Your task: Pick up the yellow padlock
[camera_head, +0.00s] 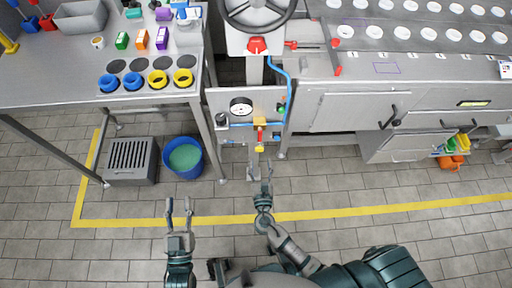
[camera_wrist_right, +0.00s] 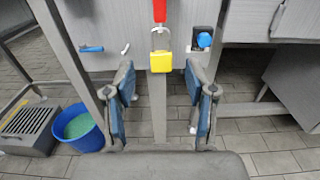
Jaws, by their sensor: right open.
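The yellow padlock (camera_head: 260,149) hangs below a red part (camera_head: 260,132) on the front of the grey panel under the handwheel. In the right wrist view the padlock (camera_wrist_right: 161,61) shows its shackle at the top and its body facing me. My right gripper (camera_head: 260,169) is open, just below the padlock in the head view. In the wrist view the padlock appears centred between and beyond the fingertips of my right gripper (camera_wrist_right: 163,84), with no visible contact. My left gripper (camera_head: 178,205) is open and empty, above the floor at the lower left.
A grey post (camera_wrist_right: 158,105) stands behind and below the padlock. A blue bucket (camera_head: 184,158) and a grey slotted crate (camera_head: 131,161) stand on the floor at left. A workbench (camera_head: 50,70) is at upper left. The panel carries a gauge (camera_head: 241,106) and blue fittings.

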